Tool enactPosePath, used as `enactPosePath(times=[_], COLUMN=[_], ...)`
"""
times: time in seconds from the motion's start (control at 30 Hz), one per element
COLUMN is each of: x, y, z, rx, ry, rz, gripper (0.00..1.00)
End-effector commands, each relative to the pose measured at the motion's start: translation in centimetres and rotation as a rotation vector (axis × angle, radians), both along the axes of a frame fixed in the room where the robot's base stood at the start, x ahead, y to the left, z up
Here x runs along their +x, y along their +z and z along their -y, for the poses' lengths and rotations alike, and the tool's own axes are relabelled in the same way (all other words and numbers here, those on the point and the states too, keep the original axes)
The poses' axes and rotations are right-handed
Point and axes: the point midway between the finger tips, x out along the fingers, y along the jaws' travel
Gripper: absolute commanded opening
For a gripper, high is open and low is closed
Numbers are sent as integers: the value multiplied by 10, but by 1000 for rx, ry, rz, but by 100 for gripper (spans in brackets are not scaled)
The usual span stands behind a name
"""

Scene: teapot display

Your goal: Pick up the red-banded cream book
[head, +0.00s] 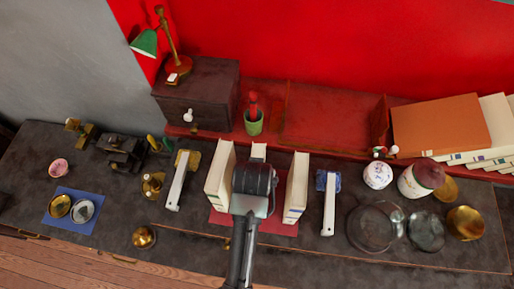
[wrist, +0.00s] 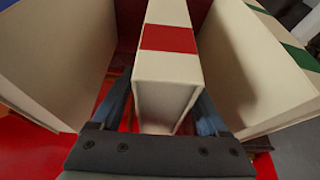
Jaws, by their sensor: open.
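The red-banded cream book (wrist: 168,75) stands upright in the middle of the wrist view, its red band across the spine. In the head view only its cream top (head: 258,151) shows behind my wrist. My gripper (wrist: 163,105) is open, with one finger on each side of the book. The book's near end reaches in between the fingers. I cannot tell whether either finger touches it. In the head view my arm hides the fingertips and most of the book.
A cream book (head: 219,174) stands close on the left and another (head: 296,187) on the right, with narrow gaps. White bars stand farther out on both sides. Glass and brass dishes are at the right, a dark drawer box (head: 196,95) behind left.

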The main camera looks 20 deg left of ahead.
Motion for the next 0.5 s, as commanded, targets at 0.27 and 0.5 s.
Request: enactPosePath(times=[0.27, 0.5], x=[0, 0], y=[-3, -5], z=[0, 0], rx=[-1, 0], ry=[0, 0], rz=[-2, -1], gripper=[78, 78])
